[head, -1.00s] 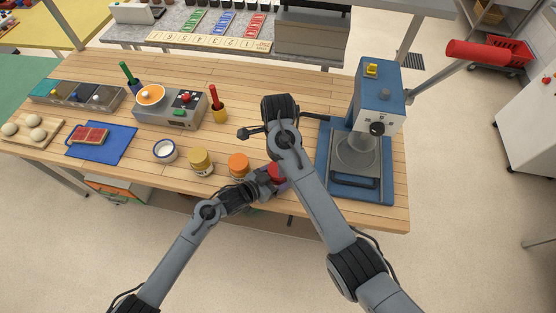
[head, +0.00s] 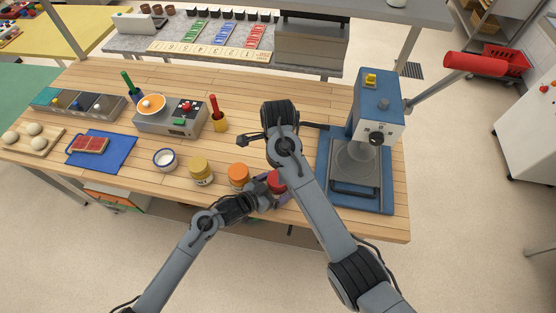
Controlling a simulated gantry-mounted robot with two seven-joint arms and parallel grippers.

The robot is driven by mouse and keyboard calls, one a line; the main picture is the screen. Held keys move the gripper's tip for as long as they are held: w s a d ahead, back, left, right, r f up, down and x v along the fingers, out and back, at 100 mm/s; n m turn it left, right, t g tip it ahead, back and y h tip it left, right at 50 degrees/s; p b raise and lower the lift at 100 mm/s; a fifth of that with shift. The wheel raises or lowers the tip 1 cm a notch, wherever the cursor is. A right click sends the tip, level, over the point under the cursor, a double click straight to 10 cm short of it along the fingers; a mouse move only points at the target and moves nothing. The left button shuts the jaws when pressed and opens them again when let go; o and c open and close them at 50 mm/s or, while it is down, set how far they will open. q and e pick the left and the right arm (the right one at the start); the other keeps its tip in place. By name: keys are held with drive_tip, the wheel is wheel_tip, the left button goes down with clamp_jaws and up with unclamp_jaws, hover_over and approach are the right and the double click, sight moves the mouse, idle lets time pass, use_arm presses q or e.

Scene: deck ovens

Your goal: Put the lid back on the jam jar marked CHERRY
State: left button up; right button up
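Three jars stand in a row near the table's front edge: one with a mustard-yellow top (head: 200,168), one with an orange top (head: 238,175), and one with a red top (head: 277,180) at the right. I cannot read CHERRY on any of them. My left gripper (head: 272,189) is at the red-topped jar, low against its left front side; its fingers are too small and covered to show whether they grip. A purple part shows beside the red top.
A white bowl (head: 164,158) stands left of the jars. A blue press-like machine (head: 376,115) stands at the right. The back middle of the table is clear.

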use_arm(q)
drive_tip(key=v, duration=1)
drive_tip(key=shift+r+p, duration=0.1)
drive_tip(key=shift+p, duration=0.3)
